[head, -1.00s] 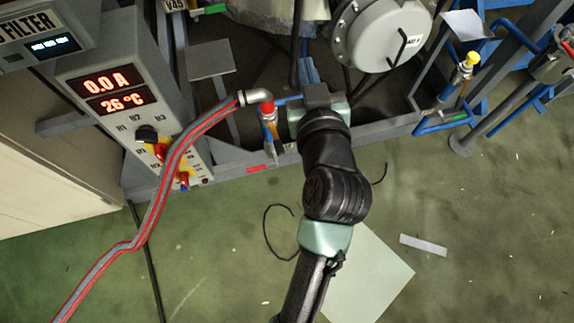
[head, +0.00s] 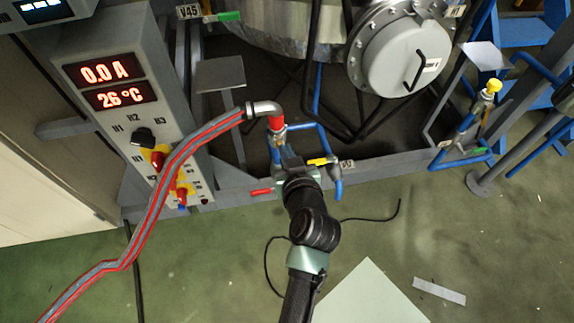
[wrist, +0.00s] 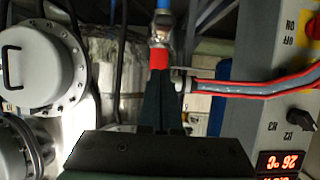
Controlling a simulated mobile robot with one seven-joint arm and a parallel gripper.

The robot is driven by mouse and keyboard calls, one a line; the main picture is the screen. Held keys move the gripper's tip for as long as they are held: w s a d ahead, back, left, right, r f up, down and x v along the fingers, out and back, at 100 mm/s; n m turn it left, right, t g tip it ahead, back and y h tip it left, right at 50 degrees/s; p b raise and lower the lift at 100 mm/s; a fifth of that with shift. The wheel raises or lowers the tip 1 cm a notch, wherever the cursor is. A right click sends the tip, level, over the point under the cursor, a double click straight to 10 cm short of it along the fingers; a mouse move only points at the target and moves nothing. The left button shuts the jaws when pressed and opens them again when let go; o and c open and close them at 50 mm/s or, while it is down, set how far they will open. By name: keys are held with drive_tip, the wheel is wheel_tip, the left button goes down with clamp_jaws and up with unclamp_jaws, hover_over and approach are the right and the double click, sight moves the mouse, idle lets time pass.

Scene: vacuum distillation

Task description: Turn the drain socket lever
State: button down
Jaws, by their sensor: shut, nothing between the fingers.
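My gripper (head: 286,153) is shut and empty, just below a red fitting (head: 277,123) on a blue pipe. In the wrist view its dark closed fingers (wrist: 159,80) overlap the red fitting (wrist: 159,57); whether they touch it is unclear. A red-and-grey hose (head: 190,146) joins the fitting through a metal elbow (head: 263,108). A yellow lever (head: 320,161) is just right of my gripper, beside a small label. A red lever (head: 261,191) is to its lower left, at the grey frame. I cannot tell which one is the drain socket lever.
A control box (head: 108,75) with red displays and knobs stands left. A round flanged vessel cover (head: 400,65) is upper right. A blue pipe (head: 465,130) with a yellow-capped valve (head: 492,87) is further right. The green floor (head: 500,260) in front is mostly open.

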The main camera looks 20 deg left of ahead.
drive_tip(key=shift+s+d+f+b, duration=0.15)
drive_tip(key=shift+f+b, duration=0.5)
drive_tip(key=shift+f, duration=1.4)
drive_tip(key=shift+f+b, duration=0.2)
drive_tip(key=shift+b, duration=0.2)
drive_tip(key=shift+s+f+b, duration=0.1)
drive_tip(key=shift+f+b, duration=0.05)
drive_tip(key=shift+b, duration=0.6)
